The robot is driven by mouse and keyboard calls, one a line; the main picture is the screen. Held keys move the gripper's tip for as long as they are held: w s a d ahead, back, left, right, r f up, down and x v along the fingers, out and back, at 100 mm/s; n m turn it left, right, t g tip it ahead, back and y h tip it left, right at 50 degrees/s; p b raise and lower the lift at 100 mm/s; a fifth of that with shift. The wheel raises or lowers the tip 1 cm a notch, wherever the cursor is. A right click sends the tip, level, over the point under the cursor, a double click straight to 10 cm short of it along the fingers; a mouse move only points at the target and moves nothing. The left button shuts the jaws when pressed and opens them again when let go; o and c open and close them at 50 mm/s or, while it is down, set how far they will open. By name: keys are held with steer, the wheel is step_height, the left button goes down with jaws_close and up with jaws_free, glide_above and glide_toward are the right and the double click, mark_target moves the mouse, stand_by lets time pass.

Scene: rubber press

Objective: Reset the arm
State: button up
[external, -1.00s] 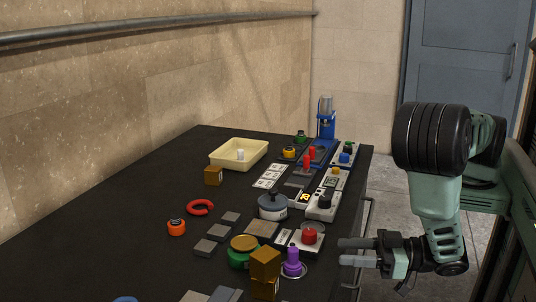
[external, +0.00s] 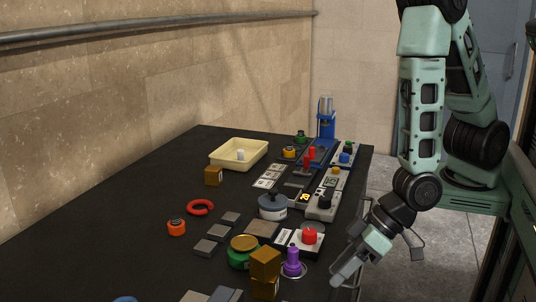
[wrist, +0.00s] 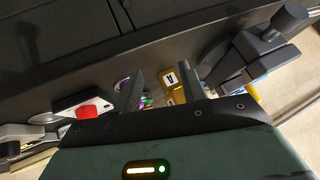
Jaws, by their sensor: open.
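My gripper (external: 345,273) hangs at the right front edge of the dark table (external: 110,222), pointing down and to the left. In the wrist view my gripper (wrist: 152,88) shows its two fingers apart with nothing held between them. Beyond the fingers in that view are a yellow block with a white label (wrist: 171,82) and bits of purple and green. In the external view, the purple knobbed piece (external: 292,260) and the stacked yellow-brown blocks (external: 265,263) stand on the table left of my gripper, apart from it.
A red button on a white base (external: 309,237), a grey pot-like device (external: 272,206) and a blue press (external: 326,125) line the table's right side. A cream tray (external: 225,162) holds a small white piece. An orange-red ring (external: 200,207) lies left of centre. The table's left side is mostly clear.

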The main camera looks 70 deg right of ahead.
steer(key=s+d+r+n+g+h, duration=0.3)
steer(key=s+d+r+n+g, duration=0.3)
steer(key=d+r, duration=0.6)
steer(key=shift+s+d+r+g+h, duration=0.35)
steer(key=shift+s+d, duration=0.25)
steer(key=shift+s, duration=0.5)
